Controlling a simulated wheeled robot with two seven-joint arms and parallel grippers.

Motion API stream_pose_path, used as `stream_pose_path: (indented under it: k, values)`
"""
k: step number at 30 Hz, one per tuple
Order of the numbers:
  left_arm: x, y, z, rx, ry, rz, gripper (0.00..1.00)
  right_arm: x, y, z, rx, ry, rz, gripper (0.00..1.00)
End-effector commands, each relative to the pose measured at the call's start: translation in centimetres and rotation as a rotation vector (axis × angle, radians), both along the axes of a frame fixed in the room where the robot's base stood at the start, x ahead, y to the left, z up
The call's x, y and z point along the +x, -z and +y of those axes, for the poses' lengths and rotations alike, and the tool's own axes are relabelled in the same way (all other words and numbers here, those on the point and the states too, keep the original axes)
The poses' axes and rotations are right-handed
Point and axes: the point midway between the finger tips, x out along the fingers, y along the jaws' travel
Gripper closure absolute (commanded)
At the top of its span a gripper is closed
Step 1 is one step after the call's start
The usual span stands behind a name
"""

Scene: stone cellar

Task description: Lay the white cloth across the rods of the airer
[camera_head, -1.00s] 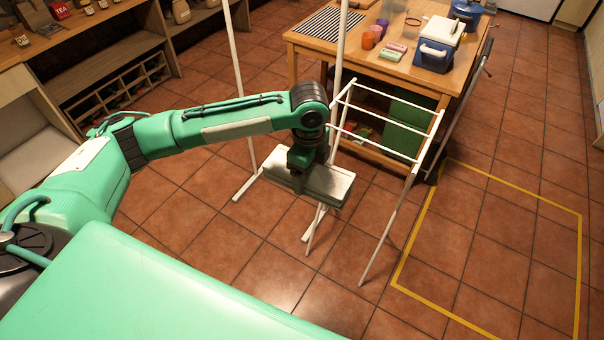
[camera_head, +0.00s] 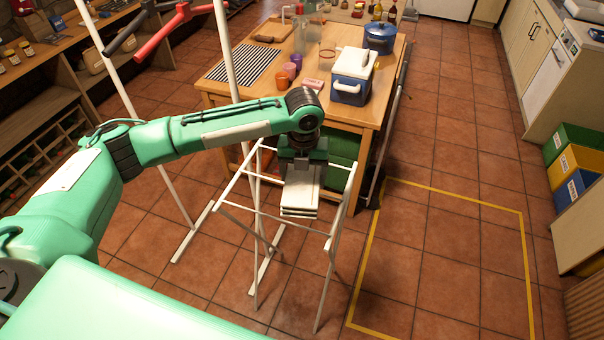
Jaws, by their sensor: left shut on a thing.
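The white cloth (camera_head: 300,194) is folded into a thick flat bundle and hangs below my left gripper (camera_head: 302,168), which is shut on it. The airer (camera_head: 275,220) is a white frame of thin rods on splayed legs, standing upright in front of the wooden table. The cloth and gripper are over the airer's top, between its side bars. I cannot tell if the cloth touches the rods. My gripper and the cloth hide part of the rear rods. My right gripper is out of view.
A wooden table (camera_head: 290,95) behind the airer holds a blue and white cool box (camera_head: 352,88), a blue pot (camera_head: 380,38), cups and a striped mat (camera_head: 245,66). White poles (camera_head: 222,50) stand at left. Yellow tape (camera_head: 455,200) marks clear floor at right.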

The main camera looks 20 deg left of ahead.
Motion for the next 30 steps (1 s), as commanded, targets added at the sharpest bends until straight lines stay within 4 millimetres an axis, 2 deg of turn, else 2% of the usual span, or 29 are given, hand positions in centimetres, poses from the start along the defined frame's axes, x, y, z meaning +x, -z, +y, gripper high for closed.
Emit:
stream_pose_path:
  k: [11,16,30]
  values:
    - [0.0,-0.1,0.0,0.000,0.007,0.000,0.55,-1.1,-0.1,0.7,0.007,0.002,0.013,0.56]
    - [0.0,-0.4,0.0,0.000,0.006,0.002,0.55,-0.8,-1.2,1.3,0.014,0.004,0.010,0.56]
    - [0.0,4.7,0.0,0.000,0.005,0.000,0.55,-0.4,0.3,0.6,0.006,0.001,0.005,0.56]
